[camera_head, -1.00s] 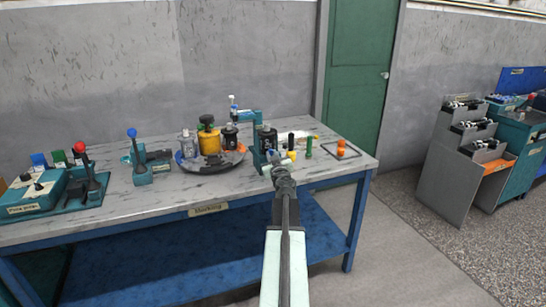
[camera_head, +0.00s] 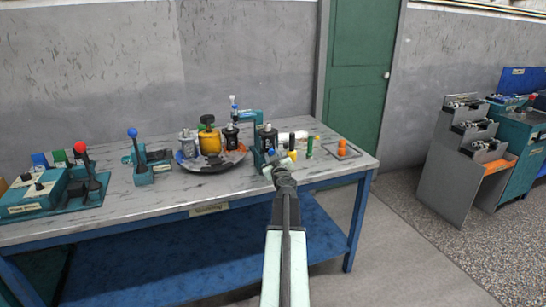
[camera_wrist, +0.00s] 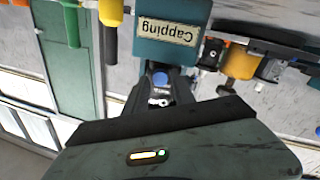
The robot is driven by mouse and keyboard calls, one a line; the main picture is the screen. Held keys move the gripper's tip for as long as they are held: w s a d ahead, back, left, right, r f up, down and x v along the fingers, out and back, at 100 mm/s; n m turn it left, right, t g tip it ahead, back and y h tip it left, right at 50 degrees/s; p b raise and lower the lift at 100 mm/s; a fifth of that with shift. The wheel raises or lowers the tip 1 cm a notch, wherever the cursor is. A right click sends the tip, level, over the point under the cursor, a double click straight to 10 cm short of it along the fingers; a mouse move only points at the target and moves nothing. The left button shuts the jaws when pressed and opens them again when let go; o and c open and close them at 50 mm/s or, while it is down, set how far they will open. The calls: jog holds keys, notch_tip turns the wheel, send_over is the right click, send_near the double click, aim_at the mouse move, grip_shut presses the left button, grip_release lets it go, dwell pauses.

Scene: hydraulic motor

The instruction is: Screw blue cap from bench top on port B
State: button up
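A blue cap (camera_wrist: 160,79) sits between the two dark fingertips of my gripper (camera_wrist: 162,88) in the wrist view. The fingers look closed around it. In the head view a small blue spot, the cap (camera_head: 271,152), shows just beyond my gripper (camera_head: 280,164), in front of the teal capping stand (camera_head: 257,138). The stand, labelled Capping (camera_wrist: 168,32), shows upside down in the wrist view, right beyond the fingertips. A dark motor (camera_head: 268,138) stands at the stand. Port B cannot be made out.
Green, black and yellow upright pieces stand right of the stand, including a green one (camera_head: 310,148). An orange piece (camera_head: 342,147) stands in a frame at the bench's right end. Left are a round tray (camera_head: 185,165) with motors and a yellow pot (camera_head: 209,140), and a blue-knobbed lever press (camera_head: 142,172).

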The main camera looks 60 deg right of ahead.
jog(key=n, duration=0.4)
grip_shut()
jog(key=m, duration=0.3)
jog(key=shift+m, duration=1.4)
